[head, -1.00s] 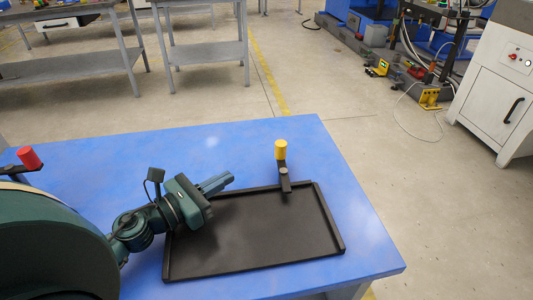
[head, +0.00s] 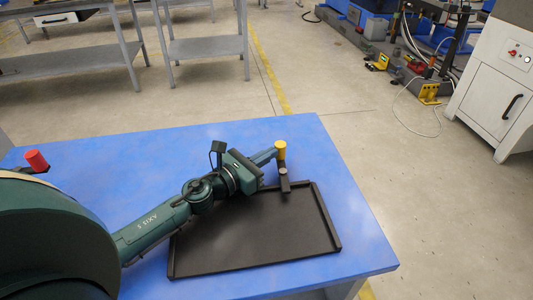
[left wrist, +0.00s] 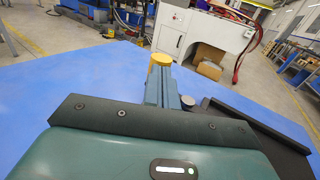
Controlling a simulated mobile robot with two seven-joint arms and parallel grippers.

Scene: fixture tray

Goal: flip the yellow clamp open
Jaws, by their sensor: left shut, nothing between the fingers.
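The yellow clamp (head: 281,151) has a yellow cylindrical knob on a dark arm, at the back edge of the black tray (head: 338,236). The dark arm reaches down over the tray's back rim. My left gripper (head: 272,153) is shut and empty, its blue-grey fingers pointing right with the tips right beside the yellow knob. In the left wrist view the yellow knob (left wrist: 160,60) shows just beyond the fingertips, which hide its lower part. I cannot tell whether they touch. My right gripper is not in view.
The tray lies on a blue table (head: 350,190) and its floor is empty. A red-capped clamp (head: 36,160) stands at the table's left. Grey benches (head: 205,45) and a white cabinet (head: 495,100) stand beyond the table.

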